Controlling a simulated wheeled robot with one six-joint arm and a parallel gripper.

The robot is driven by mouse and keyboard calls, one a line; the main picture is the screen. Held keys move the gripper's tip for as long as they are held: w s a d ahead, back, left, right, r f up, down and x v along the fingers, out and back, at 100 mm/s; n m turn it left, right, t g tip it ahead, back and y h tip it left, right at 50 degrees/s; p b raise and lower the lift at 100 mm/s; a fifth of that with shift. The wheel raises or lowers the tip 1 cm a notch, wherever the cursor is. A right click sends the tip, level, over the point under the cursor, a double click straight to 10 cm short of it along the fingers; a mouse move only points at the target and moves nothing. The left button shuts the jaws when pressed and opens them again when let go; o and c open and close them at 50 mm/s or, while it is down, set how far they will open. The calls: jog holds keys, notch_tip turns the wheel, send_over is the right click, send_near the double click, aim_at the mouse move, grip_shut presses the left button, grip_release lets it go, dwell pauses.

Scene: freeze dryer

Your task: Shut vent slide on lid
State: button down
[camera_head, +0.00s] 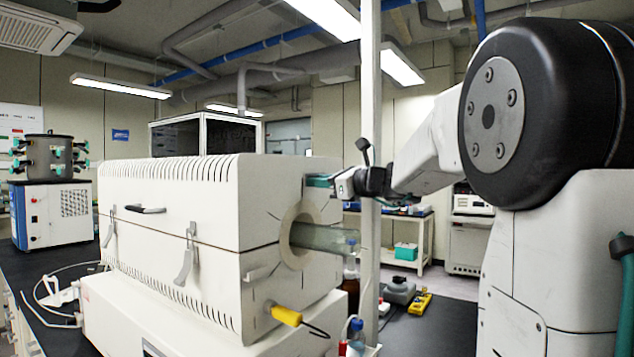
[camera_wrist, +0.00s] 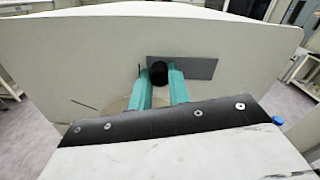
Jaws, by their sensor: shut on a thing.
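The lid (camera_head: 170,195) is the upper half of the white slotted box. Its end face fills much of the wrist view (camera_wrist: 70,55). On that face is a flat grey plate (camera_wrist: 200,69), which looks like the vent slide, with a round black knob (camera_wrist: 158,73) near its left end. My gripper (camera_head: 318,181) is at the upper part of this end face. In the wrist view its teal fingers (camera_wrist: 161,84) are shut on the knob from both sides. I cannot tell how much vent opening is covered.
Below my gripper, a glass tube (camera_head: 325,237) sticks out of the round port (camera_head: 290,235). A yellow-handled hook (camera_head: 287,315) juts out lower down. A pale upright post (camera_head: 371,130) stands close beside my gripper. Bottles (camera_head: 351,280) stand near the box's right side.

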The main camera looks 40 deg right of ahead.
jog(key=shift+w+d, duration=0.3)
jog(key=shift+d, duration=0.65)
jog(key=shift+w+d, duration=0.3)
jog(key=shift+d, duration=0.6)
jog(key=c, duration=1.3)
grip_release()
jog(key=shift+d, duration=0.15)
jog(key=v, duration=0.7)
jog(key=shift+s, duration=0.35)
